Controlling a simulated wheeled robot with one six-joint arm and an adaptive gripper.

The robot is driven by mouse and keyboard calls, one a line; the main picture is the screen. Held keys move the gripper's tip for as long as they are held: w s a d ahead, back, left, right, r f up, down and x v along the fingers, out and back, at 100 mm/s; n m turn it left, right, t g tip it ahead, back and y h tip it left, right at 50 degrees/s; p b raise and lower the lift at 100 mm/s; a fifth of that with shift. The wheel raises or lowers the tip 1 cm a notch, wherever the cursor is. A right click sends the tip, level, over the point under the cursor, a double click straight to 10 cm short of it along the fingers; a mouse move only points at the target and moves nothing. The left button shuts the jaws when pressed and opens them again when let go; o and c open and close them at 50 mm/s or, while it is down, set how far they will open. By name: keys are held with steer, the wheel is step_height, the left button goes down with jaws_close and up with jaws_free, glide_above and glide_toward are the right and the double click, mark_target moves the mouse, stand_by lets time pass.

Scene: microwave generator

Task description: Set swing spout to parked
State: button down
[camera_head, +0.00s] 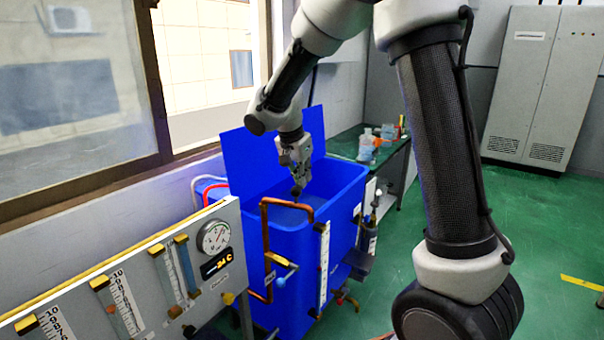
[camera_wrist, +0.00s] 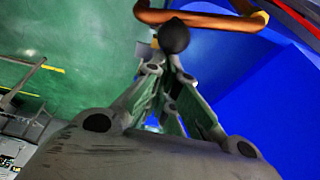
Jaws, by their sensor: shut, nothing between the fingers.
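The swing spout looks like a copper pipe (camera_head: 287,204) that rises at the left front of the blue tank and bends over its rim, its free end toward the right. In the wrist view the copper pipe (camera_wrist: 205,20) crosses the top, just beyond my fingertips. My gripper (camera_head: 297,180) points down over the tank, behind the pipe. In the wrist view my gripper (camera_wrist: 172,62) has its fingers drawn together at the tips. A dark round knob (camera_wrist: 174,36) shows right at the fingertips; whether they touch it I cannot tell.
The blue tank (camera_head: 345,190) has its lid (camera_head: 250,155) raised at the back. A panel with flow tubes and a gauge (camera_head: 214,236) stands at the left front. A bench with bottles (camera_head: 368,145) is behind. Green floor lies clear to the right.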

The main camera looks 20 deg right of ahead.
steer(key=shift+s+a+m, duration=0.35)
steer(key=shift+s, duration=0.2)
steer(key=shift+s+a+m, duration=0.35)
steer(key=shift+s, duration=0.2)
steer(key=shift+s+a, duration=0.1)
step_height(320, 180, up, 10)
steer(key=shift+d, duration=0.25)
steer(key=shift+r, duration=0.1)
stand_by(0.5)
